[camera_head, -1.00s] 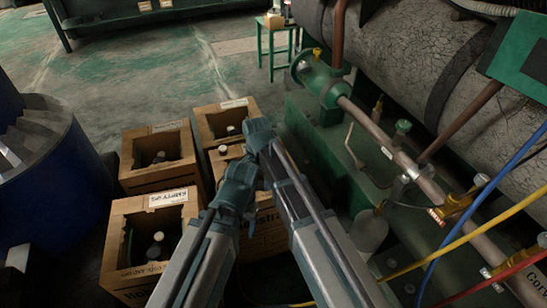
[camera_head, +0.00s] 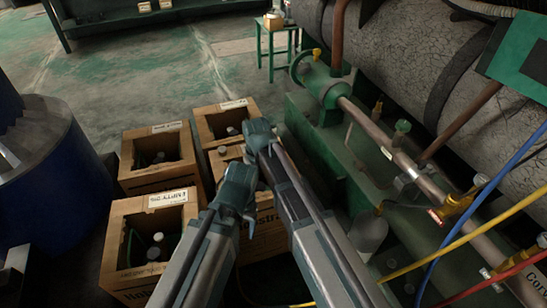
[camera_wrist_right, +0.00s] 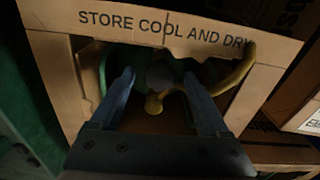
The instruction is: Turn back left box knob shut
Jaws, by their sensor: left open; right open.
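The back left box (camera_head: 157,179) is an open cardboard box with a grey cylinder top (camera_head: 160,157) inside; its knob is too small to make out. My left gripper (camera_head: 243,202) is to the right of that box, over the front right box and apart from it, open. My right gripper (camera_head: 259,134) is close by, above the boxes on the right, its fingers mostly hidden in the head view. In the right wrist view my right gripper (camera_wrist_right: 160,78) is open, its fingers at the opening of a box (camera_wrist_right: 180,28) holding a dark round top (camera_wrist_right: 160,74) and yellow fittings (camera_wrist_right: 155,103).
The front left box (camera_head: 125,275) holds cylinders and carries a label (camera_head: 168,198). The back right box (camera_head: 211,135) stands behind my grippers. A blue drum (camera_head: 50,190) is at left; green pump piping (camera_head: 325,88) and hoses (camera_head: 470,230) are at right. Floor behind the boxes is free.

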